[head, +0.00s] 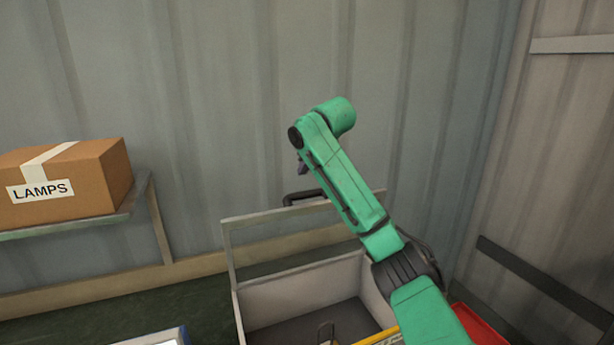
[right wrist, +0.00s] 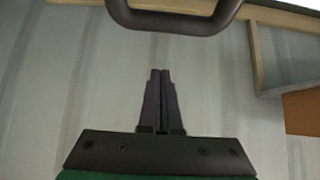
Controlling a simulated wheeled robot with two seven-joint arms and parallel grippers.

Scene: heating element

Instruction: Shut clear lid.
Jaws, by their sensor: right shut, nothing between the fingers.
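The clear lid (head: 262,214) is a see-through pane in a thin grey frame. It stands up, open, at the back of a grey box (head: 300,302). A black handle (head: 303,196) sits on the lid's top edge; it also shows at the top of the right wrist view (right wrist: 172,22). My right gripper (head: 302,168) is above and behind the handle in the head view, partly hidden by its own wrist. In the right wrist view its fingers (right wrist: 160,72) are shut and empty, apart from the handle. My right forearm hides the lid's right part. My left gripper is not in view.
A cardboard box marked LAMPS (head: 70,183) stands on a shelf (head: 75,224) at left. A corrugated wall (head: 200,100) rises behind the lid. A red object (head: 480,326) lies right of my arm. A yellow edge (head: 378,338) shows at the box's front.

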